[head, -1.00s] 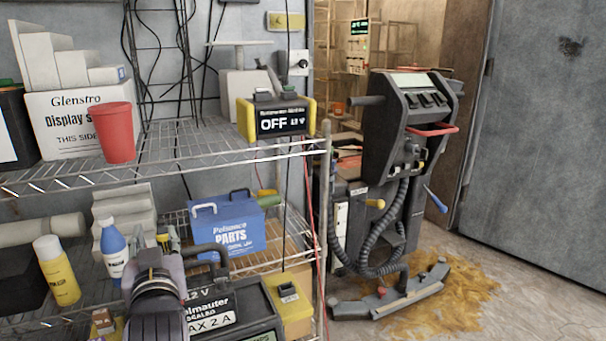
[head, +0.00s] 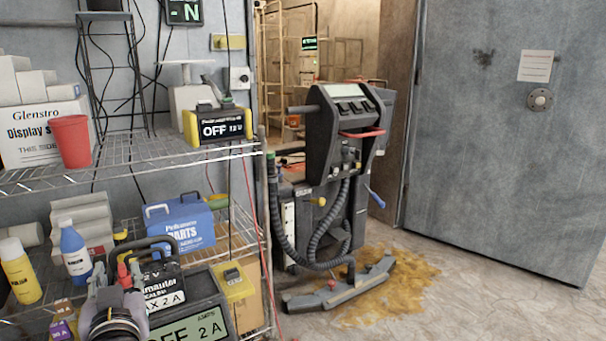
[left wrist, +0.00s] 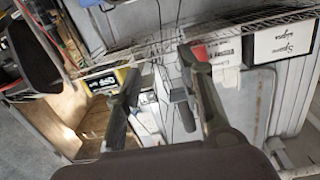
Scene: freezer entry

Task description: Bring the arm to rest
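My left gripper (head: 115,288) shows at the bottom left of the head view, its arm coming up from the lower edge. It is in front of the lower shelf, near the battery charger (head: 190,325). In the left wrist view, the two dark fingers of my left gripper (left wrist: 160,75) stand apart with nothing seen held between them. The shelf rack and wall show beyond them. My right gripper is in neither view.
The wire shelf (head: 150,150) holds a red cup (head: 70,142), a yellow OFF unit (head: 217,127), a blue parts box (head: 180,225) and bottles. A floor scrubber (head: 340,170) stands right of it by a brown spill (head: 390,290). Open floor lies before the grey door (head: 500,150).

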